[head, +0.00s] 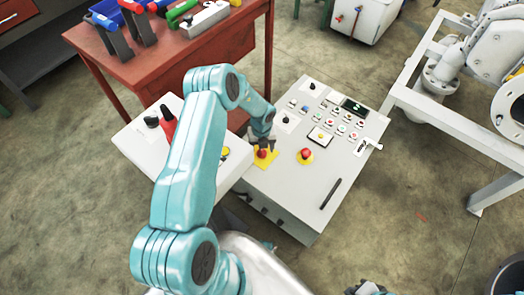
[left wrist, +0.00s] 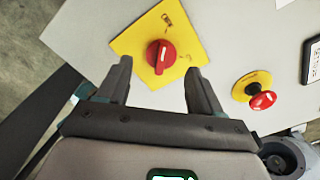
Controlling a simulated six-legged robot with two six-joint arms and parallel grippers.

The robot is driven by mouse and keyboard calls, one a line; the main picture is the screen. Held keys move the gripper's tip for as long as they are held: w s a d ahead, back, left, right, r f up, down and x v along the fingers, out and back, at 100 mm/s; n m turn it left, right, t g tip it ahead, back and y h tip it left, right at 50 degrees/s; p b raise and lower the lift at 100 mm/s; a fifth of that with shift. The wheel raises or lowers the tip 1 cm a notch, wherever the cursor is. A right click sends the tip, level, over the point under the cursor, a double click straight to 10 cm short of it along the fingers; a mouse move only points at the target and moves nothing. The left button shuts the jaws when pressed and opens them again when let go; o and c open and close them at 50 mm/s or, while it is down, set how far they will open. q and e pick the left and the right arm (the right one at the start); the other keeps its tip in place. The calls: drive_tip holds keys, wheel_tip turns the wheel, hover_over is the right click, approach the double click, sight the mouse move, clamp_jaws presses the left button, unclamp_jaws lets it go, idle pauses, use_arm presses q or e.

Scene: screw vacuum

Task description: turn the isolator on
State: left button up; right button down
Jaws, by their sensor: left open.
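The isolator is a red rotary knob (left wrist: 160,57) on a yellow plate (left wrist: 128,43) on the sloping grey panel. In the left wrist view its handle runs roughly up and down the picture. The plate has small dark lettering that I cannot read surely. My left gripper (left wrist: 159,68) is open, with one finger on each side of the knob's lower end and no clear contact. In the head view the left gripper (head: 262,140) is just above the red knob (head: 262,153) and partly covers the plate.
A red emergency button (head: 305,154) on a yellow disc sits right of the isolator. Several small buttons and a dark display (head: 354,106) fill the panel's upper part. A red workbench (head: 190,62) with tools stands behind left. A white-framed machine (head: 440,110) stands right.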

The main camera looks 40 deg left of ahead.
sight(262, 153)
use_arm(q)
drive_tip(key=shift+f, duration=1.2)
